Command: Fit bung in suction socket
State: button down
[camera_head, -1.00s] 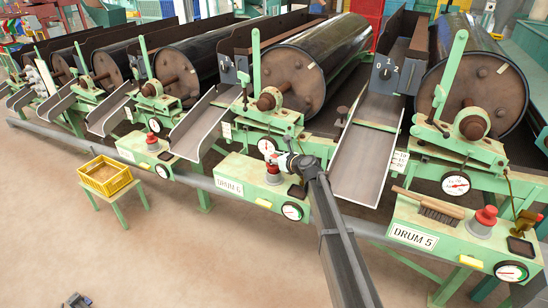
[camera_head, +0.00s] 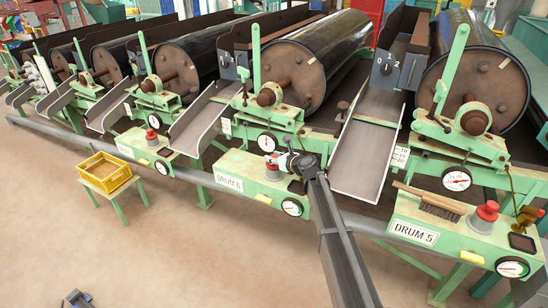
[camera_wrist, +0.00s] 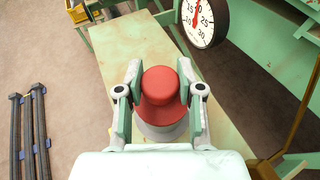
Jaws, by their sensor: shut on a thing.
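The red bung (camera_wrist: 160,86) stands upright between the two fingers of my gripper (camera_wrist: 160,95) in the wrist view. My gripper is shut on it, with one finger at each side. A grey round socket base (camera_wrist: 160,132) shows directly below the bung on the green panel. I cannot tell how deep the bung sits in it. In the head view my gripper (camera_head: 274,163) is over the DRUM 6 panel (camera_head: 228,165), at the grey base (camera_head: 272,174). My gripper and wrist partly hide the bung there.
A round gauge (camera_wrist: 205,20) stands close to my gripper's right in the wrist view. The DRUM 5 panel (camera_head: 385,215) holds a brush (camera_head: 430,203) and another red bung (camera_head: 487,210). A yellow crate (camera_head: 105,172) sits on a small stand at left. Open floor lies in front.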

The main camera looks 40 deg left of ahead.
jog(key=shift+f, duration=0.1)
jog(key=c, duration=0.7)
grip_release()
jog(key=shift+o, duration=0.2)
notch_tip(320, 180, up, 10)
jog(key=shift+r, duration=0.1)
